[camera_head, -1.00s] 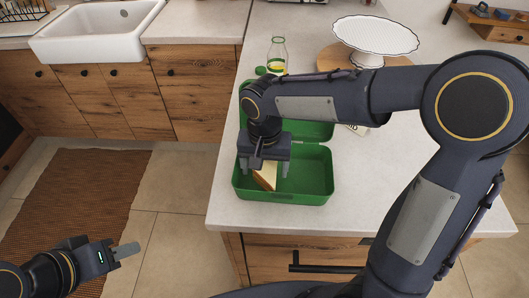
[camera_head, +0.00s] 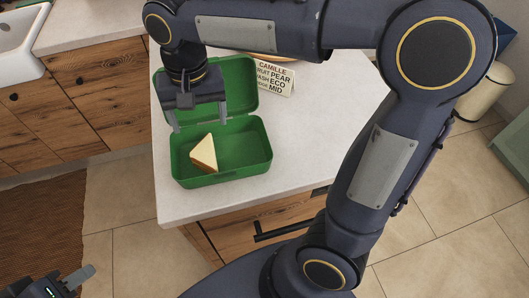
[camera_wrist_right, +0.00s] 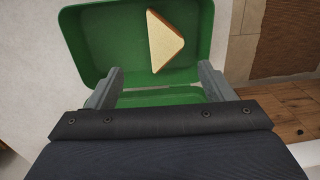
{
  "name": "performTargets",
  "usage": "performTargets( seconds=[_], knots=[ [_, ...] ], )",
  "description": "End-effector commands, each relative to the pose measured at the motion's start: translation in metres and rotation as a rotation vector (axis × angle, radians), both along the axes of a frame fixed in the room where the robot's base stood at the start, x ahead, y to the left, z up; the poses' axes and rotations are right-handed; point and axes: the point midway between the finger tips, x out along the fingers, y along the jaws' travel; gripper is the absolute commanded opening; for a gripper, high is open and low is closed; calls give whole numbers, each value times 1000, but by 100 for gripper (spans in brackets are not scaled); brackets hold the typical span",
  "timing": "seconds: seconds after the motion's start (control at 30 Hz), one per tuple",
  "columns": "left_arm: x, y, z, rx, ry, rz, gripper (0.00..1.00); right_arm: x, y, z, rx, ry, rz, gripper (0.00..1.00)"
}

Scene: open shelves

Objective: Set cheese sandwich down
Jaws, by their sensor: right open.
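The cheese sandwich (camera_head: 204,153), a pale triangular wedge with a brown crust, rests in the left part of the open green lunch box (camera_head: 245,172) on the counter. It also shows in the right wrist view (camera_wrist_right: 164,42), inside the box and apart from the fingers. My right gripper (camera_head: 200,126) is open and empty, above the rear of the box near its raised lid (camera_head: 238,82). In the right wrist view its two fingers (camera_wrist_right: 158,88) are spread wide. My left gripper (camera_head: 80,278) is at the bottom left, away from the counter; its jaw opening cannot be made out.
The pale counter (camera_head: 318,130) has free room right of the box. A printed card (camera_head: 273,78) stands behind the box, near my right arm. A drawer with a black handle (camera_head: 290,228) is below the counter edge. A brown rug (camera_head: 40,235) lies on the floor at left.

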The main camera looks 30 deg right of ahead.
Motion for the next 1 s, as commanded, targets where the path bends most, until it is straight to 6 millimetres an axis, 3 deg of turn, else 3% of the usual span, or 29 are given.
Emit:
performTargets(
  seconds=[0.1,0.23,0.4,0.5,0.67,1.0],
  knots=[
    [0,0,0,0,0,0,36,-29,-37,0,83,-55,25,75],
    [0,0,0,0,0,0,36,-72,-70,-10,182,-161,67,75],
    [0,0,0,0,0,0,36,-122,-90,-33,250,-334,107,75],
    [0,0,0,0,0,0,36,-141,-92,-46,259,-418,120,75],
    [0,0,0,0,0,0,36,-155,-92,-59,255,-495,134,75],
    [0,0,0,0,0,0,36,-157,-91,-61,253,-509,140,75]
  ],
)
